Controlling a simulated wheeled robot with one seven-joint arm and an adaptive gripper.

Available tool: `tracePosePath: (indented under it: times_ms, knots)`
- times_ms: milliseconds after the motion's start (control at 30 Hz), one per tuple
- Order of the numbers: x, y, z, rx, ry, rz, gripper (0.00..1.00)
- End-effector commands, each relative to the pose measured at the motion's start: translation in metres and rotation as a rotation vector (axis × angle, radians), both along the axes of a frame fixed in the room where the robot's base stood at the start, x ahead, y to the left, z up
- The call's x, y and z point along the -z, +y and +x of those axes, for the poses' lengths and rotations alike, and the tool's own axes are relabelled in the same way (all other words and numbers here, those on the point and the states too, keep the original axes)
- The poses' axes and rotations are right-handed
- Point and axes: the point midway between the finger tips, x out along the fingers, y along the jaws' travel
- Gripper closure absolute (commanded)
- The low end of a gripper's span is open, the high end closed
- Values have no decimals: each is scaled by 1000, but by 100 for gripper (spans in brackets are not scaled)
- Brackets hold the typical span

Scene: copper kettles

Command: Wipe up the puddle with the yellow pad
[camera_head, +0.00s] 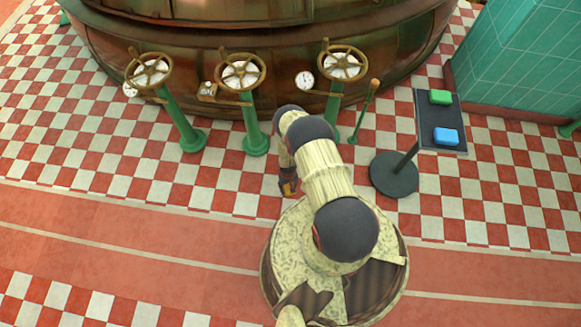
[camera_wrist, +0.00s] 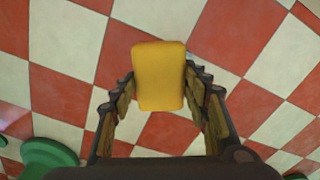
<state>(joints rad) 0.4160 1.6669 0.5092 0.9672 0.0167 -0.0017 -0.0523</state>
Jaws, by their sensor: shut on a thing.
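The yellow pad (camera_wrist: 158,76) is between the fingers of my gripper (camera_wrist: 160,90) in the wrist view, and the gripper is shut on it. The red and white checkered floor shows below and around the pad. In the head view my gripper (camera_head: 288,188) hangs left of my arm, over the floor in front of the green valve pedestals. The pad cannot be made out there. I cannot make out a clear puddle in either view. A pale pinkish patch (camera_wrist: 14,124) at the left edge of the wrist view is too cut off to identify.
Green valve pedestals (camera_head: 180,125) with brass handwheels stand before the copper kettle (camera_head: 250,45). A dark stand (camera_head: 394,176) at the right holds a tray (camera_head: 442,112) with a green pad (camera_head: 440,97) and a blue pad (camera_head: 446,136). The checkered floor at left is clear.

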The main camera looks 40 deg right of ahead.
Motion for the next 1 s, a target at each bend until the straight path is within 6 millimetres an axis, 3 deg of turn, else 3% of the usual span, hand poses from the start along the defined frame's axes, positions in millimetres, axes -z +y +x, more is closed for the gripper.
tracePosePath:
  times_ms: [200,667,767,867,1000]
  knots:
    - [-19,1,5,-2,0,0,78]
    - [-26,1,11,-5,-2,-1,78]
    - [-43,0,28,-17,-6,-2,78]
    - [-73,-1,54,-36,-8,-2,78]
    - [-130,5,93,-71,-7,-1,78]
